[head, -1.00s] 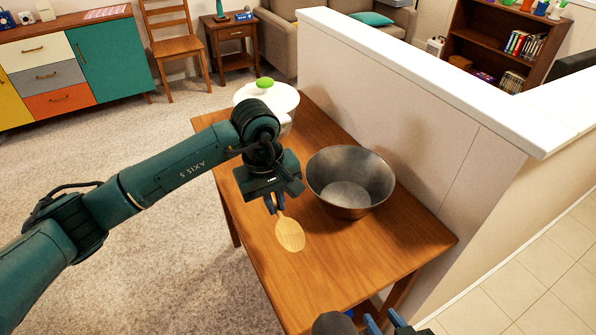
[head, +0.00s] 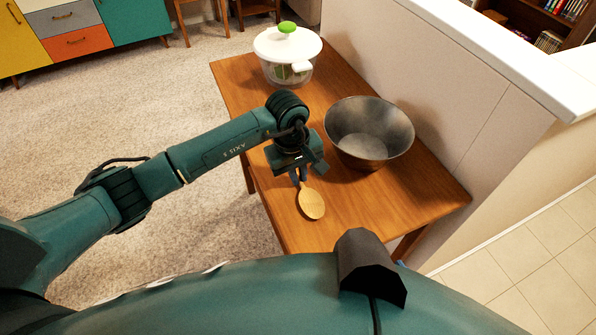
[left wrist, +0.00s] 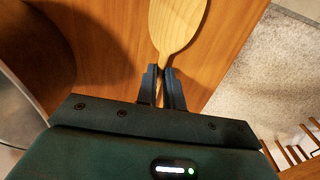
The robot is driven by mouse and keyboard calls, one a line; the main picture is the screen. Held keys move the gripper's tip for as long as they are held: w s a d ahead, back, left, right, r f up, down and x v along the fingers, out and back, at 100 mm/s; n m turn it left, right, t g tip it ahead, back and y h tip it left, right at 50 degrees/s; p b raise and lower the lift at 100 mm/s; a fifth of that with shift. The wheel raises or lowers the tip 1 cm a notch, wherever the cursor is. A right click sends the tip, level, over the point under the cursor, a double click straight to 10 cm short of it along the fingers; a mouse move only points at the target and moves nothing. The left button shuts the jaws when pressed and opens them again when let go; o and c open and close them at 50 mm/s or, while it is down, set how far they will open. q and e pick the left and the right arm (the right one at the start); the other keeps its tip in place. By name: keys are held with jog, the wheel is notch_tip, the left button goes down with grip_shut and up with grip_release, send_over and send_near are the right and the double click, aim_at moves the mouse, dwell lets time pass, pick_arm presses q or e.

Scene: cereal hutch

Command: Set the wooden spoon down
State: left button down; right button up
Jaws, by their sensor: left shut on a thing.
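The wooden spoon (head: 312,204) is light wood with an oval bowl. My left gripper (head: 300,178) is shut on its handle, with the spoon's bowl pointing toward the front of the wooden table (head: 400,210). In the left wrist view the spoon (left wrist: 176,25) stretches away from between the two dark fingers (left wrist: 164,85), over the table top. I cannot tell whether the spoon touches the table or hangs just above it. My right gripper does not show in the head view now; a dark green arm part of mine crosses the bottom.
A metal bowl (head: 370,133) stands on the table just right of my left gripper. A salad spinner (head: 288,55) with a white lid and green knob stands at the far left end. A low wall (head: 440,80) runs along the table's right side. The table's front is clear.

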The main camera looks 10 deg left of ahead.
pick_arm(q)
jog(key=shift+f, duration=0.2)
jog(key=c, duration=1.8)
grip_release()
jog(key=shift+o, duration=1.4)
jog(key=shift+r, duration=0.1)
